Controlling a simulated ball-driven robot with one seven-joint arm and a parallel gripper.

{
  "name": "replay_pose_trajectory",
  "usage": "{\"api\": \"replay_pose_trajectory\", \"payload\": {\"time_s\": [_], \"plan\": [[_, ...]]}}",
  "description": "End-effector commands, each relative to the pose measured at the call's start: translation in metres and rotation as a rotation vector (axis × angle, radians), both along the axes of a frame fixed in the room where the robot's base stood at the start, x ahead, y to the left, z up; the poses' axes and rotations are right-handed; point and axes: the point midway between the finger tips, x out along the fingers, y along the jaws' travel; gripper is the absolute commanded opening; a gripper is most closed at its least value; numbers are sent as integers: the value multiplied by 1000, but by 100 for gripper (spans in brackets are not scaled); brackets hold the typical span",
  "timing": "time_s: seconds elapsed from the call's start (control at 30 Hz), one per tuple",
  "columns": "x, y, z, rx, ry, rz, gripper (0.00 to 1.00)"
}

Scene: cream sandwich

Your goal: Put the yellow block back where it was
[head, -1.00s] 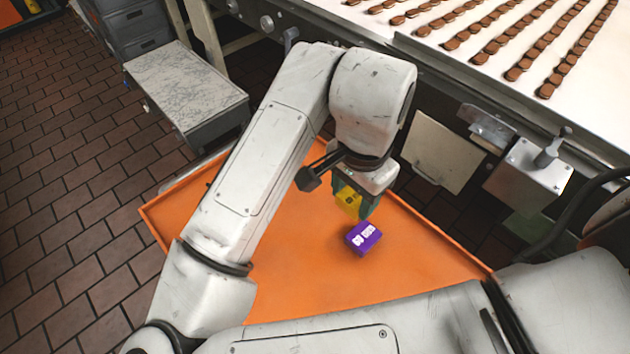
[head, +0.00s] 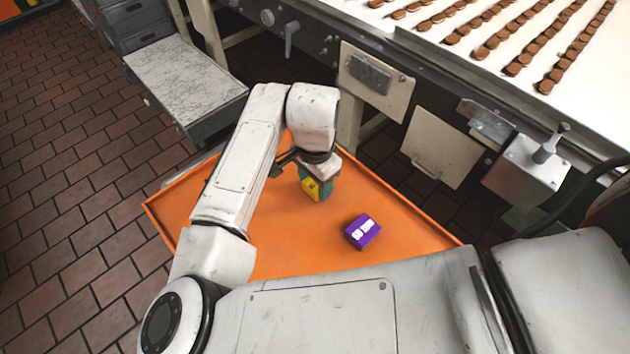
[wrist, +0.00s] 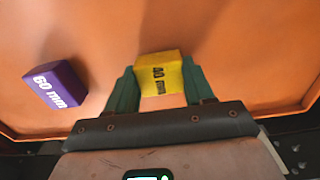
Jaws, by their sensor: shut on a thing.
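The yellow block (head: 310,188) is between the green fingers of my gripper (head: 316,189), over the far part of the orange tray (head: 290,258). In the wrist view the yellow block (wrist: 160,74) shows the marking "40 mm", and my gripper (wrist: 160,88) is shut on its sides. I cannot tell whether the block touches the tray. A purple block (head: 362,231) sits on the tray to the right of my gripper and nearer. In the wrist view the purple block (wrist: 55,87) lies to the left, apart from the fingers, and reads "60 mm".
The tray has a raised rim (head: 400,205). Its surface around the purple block is clear. A conveyor (head: 450,45) with rows of brown pieces stands beyond it. A grey step-like table (head: 185,85) stands at the back left.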

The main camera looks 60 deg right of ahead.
Motion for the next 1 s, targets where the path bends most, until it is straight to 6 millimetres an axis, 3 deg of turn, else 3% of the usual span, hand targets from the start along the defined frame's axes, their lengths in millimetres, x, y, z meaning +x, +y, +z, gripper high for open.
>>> {"api": "replay_pose_trajectory", "payload": {"time_s": [0.4, 0.43, 0.7, 1.0], "plan": [[0, 0, -10, 1, -1, 1, 16], [0, 0, -9, 1, -1, 1, 54], [0, 0, -9, 1, -1, 1, 78], [0, 0, -4, 1, -2, 0, 78]]}}
